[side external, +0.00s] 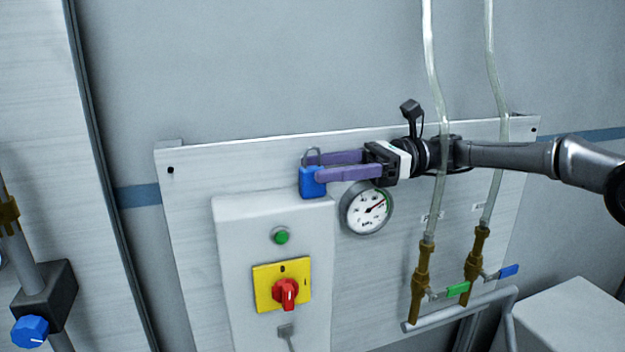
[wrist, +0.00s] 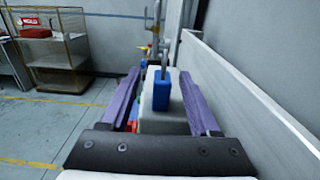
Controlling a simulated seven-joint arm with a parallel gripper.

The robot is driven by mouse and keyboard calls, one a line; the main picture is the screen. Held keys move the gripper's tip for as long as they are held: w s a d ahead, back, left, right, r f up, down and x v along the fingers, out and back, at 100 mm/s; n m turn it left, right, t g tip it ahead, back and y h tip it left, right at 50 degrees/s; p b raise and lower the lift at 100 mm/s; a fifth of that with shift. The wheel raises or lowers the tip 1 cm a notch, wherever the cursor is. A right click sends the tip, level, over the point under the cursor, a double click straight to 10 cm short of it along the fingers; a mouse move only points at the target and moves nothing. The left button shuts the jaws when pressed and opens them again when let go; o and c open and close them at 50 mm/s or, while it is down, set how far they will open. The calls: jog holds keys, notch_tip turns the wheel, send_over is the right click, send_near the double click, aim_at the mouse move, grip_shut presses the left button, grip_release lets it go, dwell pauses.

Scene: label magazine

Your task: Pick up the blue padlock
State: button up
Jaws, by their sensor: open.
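The blue padlock (side external: 312,184) stands upright on top of the white switch box (side external: 228,225), its grey shackle pointing up. In the wrist view the blue padlock (wrist: 161,92) is between the two purple fingers, a little right of the middle. My gripper (side external: 313,166) is open, with its fingertips at the padlock's upper body in the side view. In the wrist view my gripper (wrist: 164,85) has a finger on each side of the padlock, with a visible gap on the left. The near finger hides part of the padlock in the side view.
A round gauge (side external: 367,208) sits on the panel just below my gripper. The box front carries a green button (side external: 281,237) and a red rotary switch (side external: 286,292). Two clear hoses (side external: 437,70) run vertically by my wrist. A shelf unit (wrist: 62,50) stands far left.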

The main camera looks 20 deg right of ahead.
aim_at(307, 168)
jog(key=a, duration=0.5)
jog(key=shift+w+a, duration=0.1)
jog(key=shift+w, duration=0.05)
grip_shut()
